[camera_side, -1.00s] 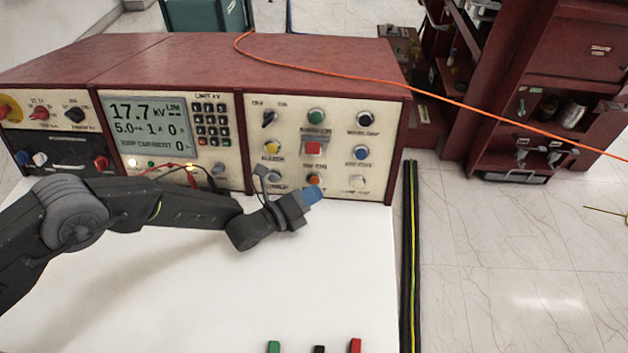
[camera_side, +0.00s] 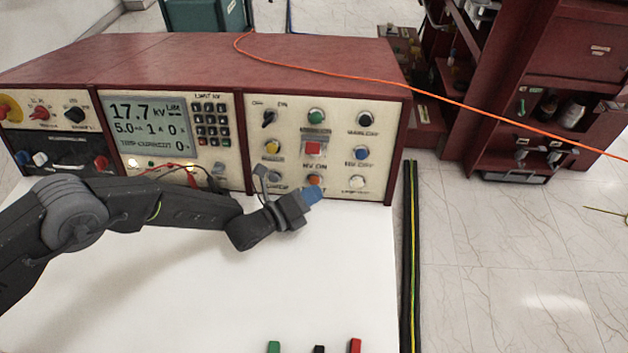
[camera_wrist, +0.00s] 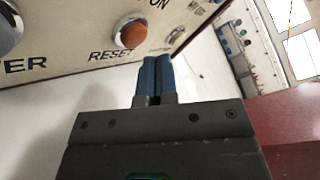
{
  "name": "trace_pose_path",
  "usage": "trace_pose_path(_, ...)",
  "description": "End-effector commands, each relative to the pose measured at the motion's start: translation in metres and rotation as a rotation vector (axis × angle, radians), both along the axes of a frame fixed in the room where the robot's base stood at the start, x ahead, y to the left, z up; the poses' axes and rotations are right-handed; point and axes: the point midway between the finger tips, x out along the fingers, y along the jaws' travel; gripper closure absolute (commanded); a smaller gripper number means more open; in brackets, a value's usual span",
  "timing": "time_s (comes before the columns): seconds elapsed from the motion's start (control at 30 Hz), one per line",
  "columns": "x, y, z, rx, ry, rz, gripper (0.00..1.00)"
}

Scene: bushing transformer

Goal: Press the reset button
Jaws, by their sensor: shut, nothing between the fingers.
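The reset button is a round orange button (camera_wrist: 133,35) with the label "RESET" beside it in the wrist view. In the side view the orange button (camera_side: 314,180) sits low on the right panel of the red-topped console (camera_side: 330,130), below the square red button. My gripper (camera_side: 316,192) has blue fingertips, close in front of the panel just below the orange button in the side view. In the wrist view the fingers (camera_wrist: 157,62) are together and empty, just below and right of the button. A gap seems to remain; exact distance to the panel cannot be told.
A display (camera_side: 150,127) reads 17.7 kV. Green, black and red pieces lie at the front of the white table (camera_side: 250,300), which is otherwise mostly clear.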

Motion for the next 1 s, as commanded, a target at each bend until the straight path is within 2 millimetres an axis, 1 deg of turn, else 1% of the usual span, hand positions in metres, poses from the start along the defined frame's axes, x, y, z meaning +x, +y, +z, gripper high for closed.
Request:
trace_pose_path(0.37,0.0007,0.0000,-0.0001,0.000,0.000,0.000,1.00)
trace_pose_path(0.63,0.0081,0.0002,-0.0024,0.001,0.001,0.001,1.00)
trace_pose_path(1.0,0.0085,0.0000,-0.0022,0.000,0.000,0.000,1.00)
